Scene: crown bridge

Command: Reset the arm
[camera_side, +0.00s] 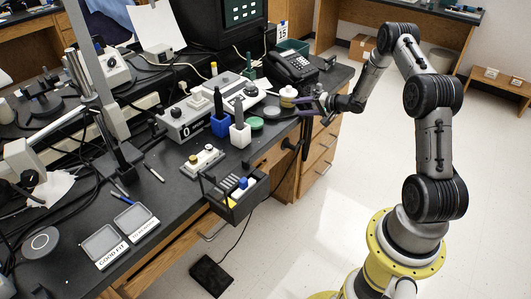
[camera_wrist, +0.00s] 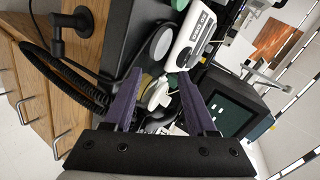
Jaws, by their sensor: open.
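My gripper (camera_side: 314,104) is at the right edge of the black bench top, with my arm reaching in from the right. In the wrist view its two purple fingers (camera_wrist: 160,86) stand apart with a clear gap between them. A small white and yellow round container (camera_side: 288,97) stands on the bench just left of the fingertips in the side view. In the wrist view a white and yellow item (camera_wrist: 158,92) shows in the gap between the fingers. It looks beyond the fingertips, and I cannot tell how far. I see nothing held.
A black telephone (camera_side: 291,68) stands behind the gripper. Grey instrument boxes (camera_side: 188,118), a blue holder (camera_side: 220,126) and a white holder (camera_side: 240,134) are to the left. A black tray (camera_side: 232,205) juts from the front edge. The floor (camera_side: 340,200) in front is mostly clear.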

